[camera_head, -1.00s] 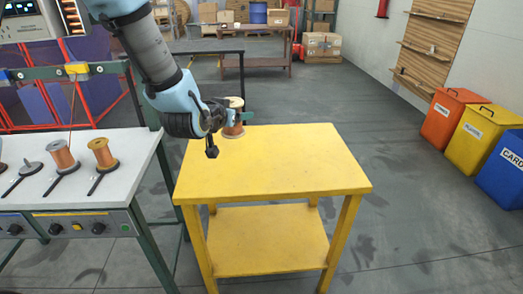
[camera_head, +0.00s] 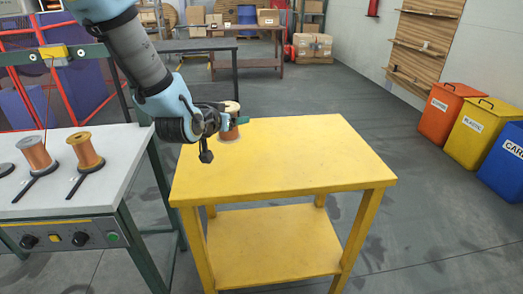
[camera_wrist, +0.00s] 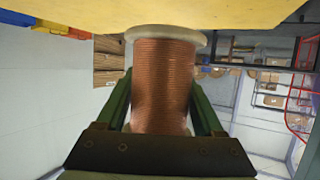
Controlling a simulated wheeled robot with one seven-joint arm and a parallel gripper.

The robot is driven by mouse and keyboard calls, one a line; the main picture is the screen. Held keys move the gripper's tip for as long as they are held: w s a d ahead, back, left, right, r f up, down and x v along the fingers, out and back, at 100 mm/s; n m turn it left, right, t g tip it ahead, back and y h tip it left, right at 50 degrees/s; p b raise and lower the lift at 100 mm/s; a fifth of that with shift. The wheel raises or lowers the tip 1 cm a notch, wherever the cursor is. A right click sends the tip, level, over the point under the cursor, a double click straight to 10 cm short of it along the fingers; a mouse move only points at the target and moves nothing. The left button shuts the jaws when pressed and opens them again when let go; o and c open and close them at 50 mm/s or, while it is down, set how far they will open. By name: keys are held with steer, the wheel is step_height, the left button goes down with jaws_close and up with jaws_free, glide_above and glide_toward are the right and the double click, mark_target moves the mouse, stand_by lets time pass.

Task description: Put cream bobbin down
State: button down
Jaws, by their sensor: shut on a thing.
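The cream bobbin (camera_head: 230,133), wound with copper-coloured wire and with cream flanges, is upright at the back left of the yellow table (camera_head: 290,165). My gripper (camera_head: 233,121) is shut on it from the left side. In the wrist view, which is upside down, the bobbin (camera_wrist: 163,85) stands between the two green fingers of my gripper (camera_wrist: 162,105). Its lower flange is at or just above the tabletop (camera_wrist: 170,12); I cannot tell if it touches. The gripper partly hides the bobbin in the head view.
A grey-white bench (camera_head: 80,185) at the left holds two copper-coloured bobbins (camera_head: 36,153) (camera_head: 85,151). Most of the yellow tabletop is clear, and it has a lower shelf (camera_head: 270,245). Orange (camera_head: 445,112), yellow (camera_head: 478,133) and blue (camera_head: 505,163) bins stand at the right.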

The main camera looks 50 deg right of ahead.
step_height(320, 180, down, 9)
steer(key=shift+f+p, duration=0.1)
steer(key=shift+p, duration=0.6)
steer(key=shift+f, duration=0.1)
jaws_free()
steer(key=shift+a, duration=0.15)
steer(key=v, duration=0.9)
steer(key=shift+s+a+r, duration=0.1)
steer(key=shift+r, duration=0.35)
steer(key=p+v, duration=0.2)
steer(key=p, duration=0.2)
steer(key=shift+a, duration=0.2)
